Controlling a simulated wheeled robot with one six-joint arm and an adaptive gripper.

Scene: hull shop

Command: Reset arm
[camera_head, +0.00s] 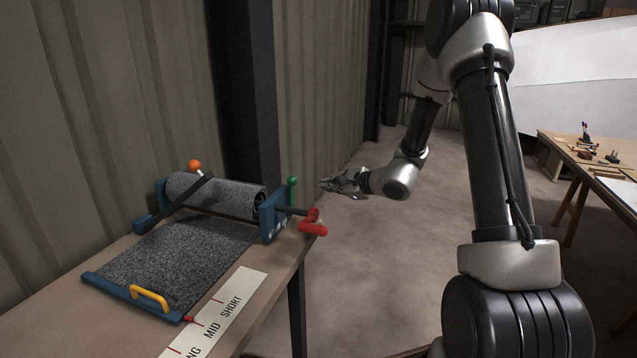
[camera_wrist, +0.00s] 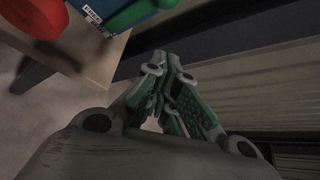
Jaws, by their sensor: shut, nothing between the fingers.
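My gripper (camera_head: 326,184) is shut and empty in the head view, in the air just beyond the right end of a roller device on the bench. In the wrist view my gripper (camera_wrist: 172,58) shows its fingers close together with nothing held. My arm rises on the right and bends down toward the bench. Beside the gripper, the device has a red crank handle (camera_head: 313,228) and a green knob (camera_head: 292,181). The red handle (camera_wrist: 30,18) and green part (camera_wrist: 128,14) also show in the wrist view's upper left.
The bench (camera_head: 262,250) holds a roll of grey material (camera_head: 222,197), partly unrolled toward a blue bar with a yellow handle (camera_head: 150,295). A label strip (camera_head: 235,300) lies alongside. A dark post (camera_head: 243,95) stands behind. Open floor (camera_head: 385,270) lies right of the bench; another table (camera_head: 600,155) stands farther right.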

